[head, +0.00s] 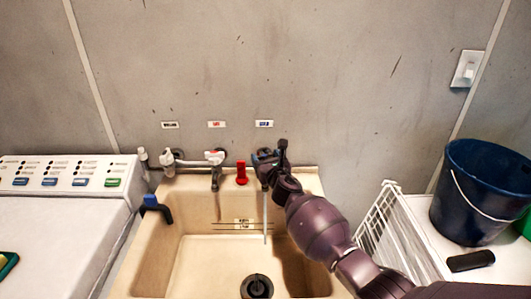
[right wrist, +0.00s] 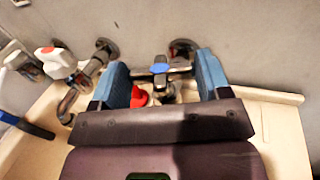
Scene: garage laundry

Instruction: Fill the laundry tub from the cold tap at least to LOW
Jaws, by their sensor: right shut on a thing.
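The beige laundry tub (head: 180,245) stands in the middle, with a level label (head: 243,223) and lines on its back wall. A dark round drain (head: 257,287) shows on its floor; I cannot tell whether it is plugged or how much water is there. My right gripper (head: 268,157) is at the cold tap under the blue label (head: 264,124). In the right wrist view its blue fingers (right wrist: 160,72) are shut on the blue-capped cold tap handle (right wrist: 159,68). A thin stream of water (head: 265,220) falls from the spout into the tub. My left gripper is out of view.
The red-marked hot tap (head: 214,157) and a red upright piece (head: 242,173) are left of the cold tap. A blue-and-black fitting (head: 157,207) sits on the left rim. A washing machine (head: 60,225) stands left; a wire rack (head: 385,228) and dark bucket (head: 478,192) stand right.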

